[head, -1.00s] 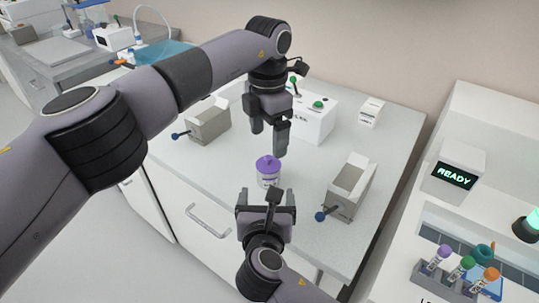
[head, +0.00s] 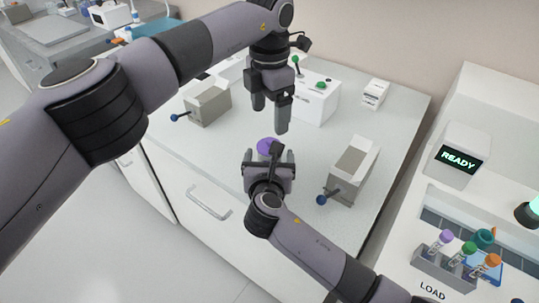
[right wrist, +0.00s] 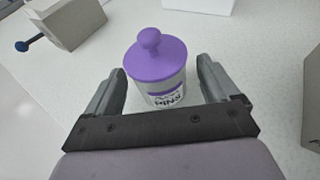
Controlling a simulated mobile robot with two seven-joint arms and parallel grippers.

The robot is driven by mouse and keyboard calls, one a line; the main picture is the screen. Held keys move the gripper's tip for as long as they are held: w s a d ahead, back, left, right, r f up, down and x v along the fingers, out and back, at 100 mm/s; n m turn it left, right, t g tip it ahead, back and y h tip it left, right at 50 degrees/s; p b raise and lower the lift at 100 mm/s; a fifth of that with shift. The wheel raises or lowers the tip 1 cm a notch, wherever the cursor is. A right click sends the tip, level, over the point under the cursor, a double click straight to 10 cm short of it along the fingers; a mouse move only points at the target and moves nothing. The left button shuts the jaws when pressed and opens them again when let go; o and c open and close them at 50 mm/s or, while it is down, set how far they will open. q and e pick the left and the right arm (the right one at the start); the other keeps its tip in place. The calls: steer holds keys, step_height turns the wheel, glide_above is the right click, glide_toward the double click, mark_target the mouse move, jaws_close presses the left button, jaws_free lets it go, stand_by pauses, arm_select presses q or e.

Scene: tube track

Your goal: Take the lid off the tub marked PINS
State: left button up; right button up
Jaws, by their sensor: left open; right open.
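The tub marked PINS (right wrist: 166,92) stands upright on the white bench, its label facing my right gripper in the right wrist view. Its purple lid (right wrist: 155,62), with a round knob on top, is on it. In the head view the lid (head: 266,146) shows just beyond my right gripper, which hides most of the tub. My right gripper (head: 269,157) is open, and in the wrist view its fingers (right wrist: 163,88) reach either side of the tub's near part, with gaps. My left gripper (head: 270,112) is open and empty, pointing down above the bench behind the tub.
A grey open box with a blue-knobbed lever (head: 208,104) stands left and another (head: 351,172) right. A white box with a green button (head: 318,99) is behind the left gripper. A small white carton (head: 375,93) stands at the back. A tube rack (head: 444,269) is on the right counter.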

mark_target(270, 140)
steer(key=c, duration=1.6)
arm_select(q)
steer(key=shift+o, duration=0.9)
steer(key=shift+s+r+n, duration=0.3)
steer(key=shift+r+n, duration=0.05)
steer(key=shift+n, duration=0.75)
steer(key=f+n+t, duration=0.1)
steer(key=f+n, duration=0.2)
steer(key=f, duration=0.1)
steer(key=f+n, duration=0.3)
steer(key=f, duration=0.1)
steer(key=shift+w+f+n+t, duration=0.2)
steer(key=shift+n+t, duration=0.2)
